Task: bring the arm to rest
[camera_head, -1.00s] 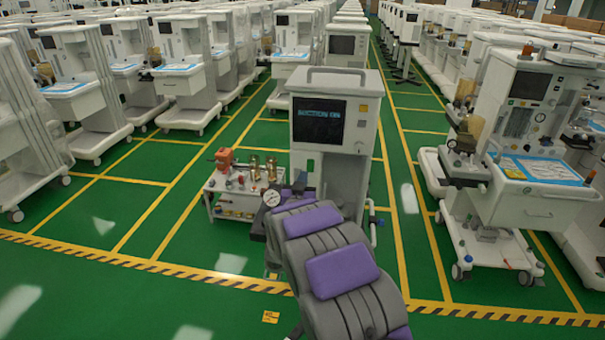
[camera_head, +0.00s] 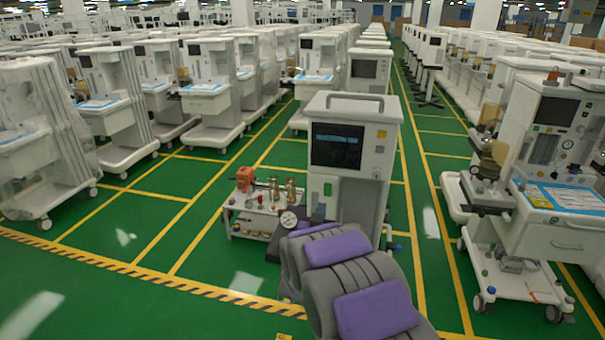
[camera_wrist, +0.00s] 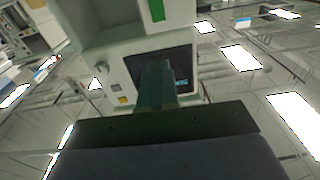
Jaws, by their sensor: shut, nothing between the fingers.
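My arm (camera_head: 345,268), grey with purple pads, reaches forward from the bottom of the head view towards the white suction machine (camera_head: 365,178). In the wrist view my gripper (camera_wrist: 156,72) points at the machine's dark screen (camera_wrist: 180,68), which appears upside down. The fingers are together with nothing held. A gap to the machine cannot be judged exactly. In the head view my arm hides most of the gripper.
A small white cart (camera_head: 262,208) with brass fittings and an orange part stands left of the machine. An anaesthesia cart (camera_head: 560,235) stands at right, rows of carts behind. Green floor (camera_head: 130,232) is open at front left.

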